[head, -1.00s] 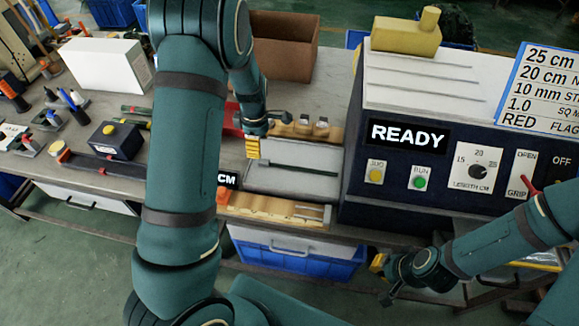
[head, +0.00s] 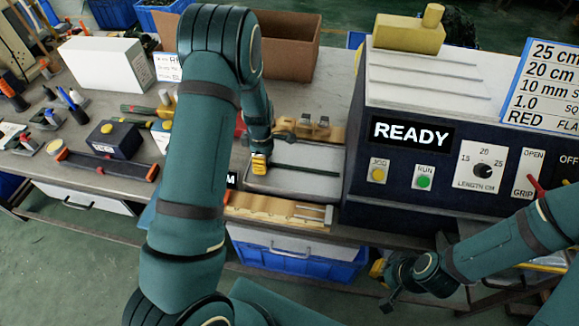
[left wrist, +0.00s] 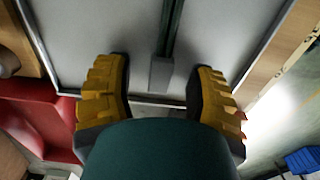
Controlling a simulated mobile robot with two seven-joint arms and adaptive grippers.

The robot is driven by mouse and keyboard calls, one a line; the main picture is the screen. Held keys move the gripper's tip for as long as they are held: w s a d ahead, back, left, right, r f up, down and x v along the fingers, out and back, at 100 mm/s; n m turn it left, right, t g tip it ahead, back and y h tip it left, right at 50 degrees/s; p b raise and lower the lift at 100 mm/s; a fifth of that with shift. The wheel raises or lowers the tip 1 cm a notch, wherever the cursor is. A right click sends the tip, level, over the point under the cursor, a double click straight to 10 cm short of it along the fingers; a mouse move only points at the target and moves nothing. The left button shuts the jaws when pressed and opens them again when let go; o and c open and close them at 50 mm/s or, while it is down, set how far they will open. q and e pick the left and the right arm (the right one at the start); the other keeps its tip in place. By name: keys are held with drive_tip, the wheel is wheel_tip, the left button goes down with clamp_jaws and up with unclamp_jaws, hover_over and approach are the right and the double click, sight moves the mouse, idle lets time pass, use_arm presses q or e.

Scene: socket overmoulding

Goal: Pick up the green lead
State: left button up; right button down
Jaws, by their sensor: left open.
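The green lead (head: 305,170) is a thin dark green strip lying in a shallow grey tray (head: 290,190) in the head view. In the left wrist view the lead (left wrist: 172,28) runs up the picture and ends in a grey piece (left wrist: 161,74). My left gripper (head: 260,166) is at the lead's left end, over the tray. In the left wrist view my left gripper (left wrist: 160,70) is open, with a yellow-and-black finger on each side of the grey end and gaps between. My right gripper (head: 382,275) is low in front of the machine; its finger opening cannot be made out.
A dark machine (head: 400,190) with a READY display stands right of the tray. A wooden block (head: 275,212) lies in front of the tray, and another wooden fixture (head: 310,131) stands behind it. A brown box (head: 285,50) is at the back.

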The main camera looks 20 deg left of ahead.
use_arm(q)
clamp_jaws()
